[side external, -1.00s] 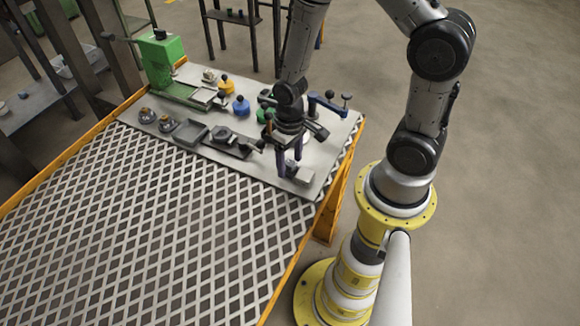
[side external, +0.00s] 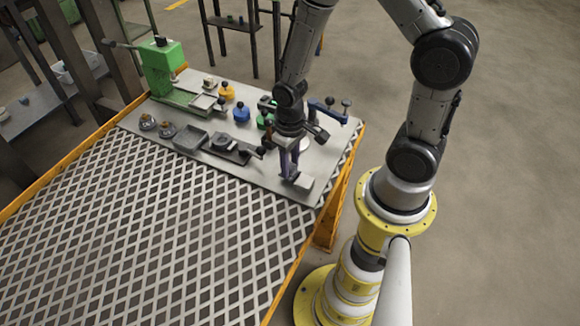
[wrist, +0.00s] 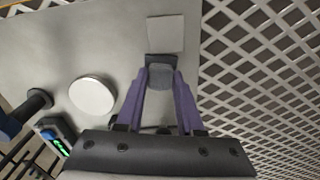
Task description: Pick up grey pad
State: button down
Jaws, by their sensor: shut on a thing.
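My gripper (wrist: 160,68) has purple fingers and points down over the right end of the grey plate in the side view (side external: 289,174). It is shut on a small dark grey piece, which looks like the grey pad (wrist: 160,76), between the fingertips. Just beyond the fingertips a flat, light grey square (wrist: 166,33) lies on the plate. In the side view this square (side external: 304,184) shows beside the fingertips. I cannot tell whether the held piece still touches the plate.
A white disc (wrist: 92,96) lies left of the fingers in the wrist view. A blue clamp (side external: 325,108) stands behind my gripper. A green machine (side external: 160,65) and several knobbed parts occupy the plate's left and back. The lattice tabletop (side external: 150,225) in front is clear.

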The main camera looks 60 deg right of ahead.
jog(key=s+a+r, duration=0.1)
jog(key=s+r, duration=1)
jog(key=s, duration=0.3)
jog(key=shift+a+r, duration=0.15)
jog(key=shift+r, duration=0.25)
